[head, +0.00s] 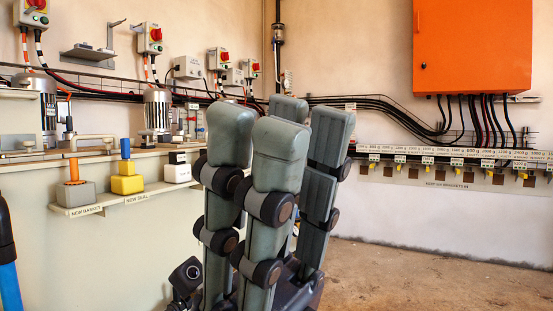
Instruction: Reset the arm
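My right gripper (281,132) fills the middle of the head view, close to the camera. Its grey-green padded fingers with dark joints point straight up, stand apart from one another and hold nothing that I can see. It overlaps the right end of the bench and part of the back wall in the picture; I see no contact with either. My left gripper is not in view.
A pale bench (110,245) stands at left; its ledge bears an orange-topped grey block (76,193), a blue-topped yellow part (127,183) and a white block (178,172). An orange cabinet (472,45) hangs above a labelled rail (450,153). The floor (430,275) at right is clear.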

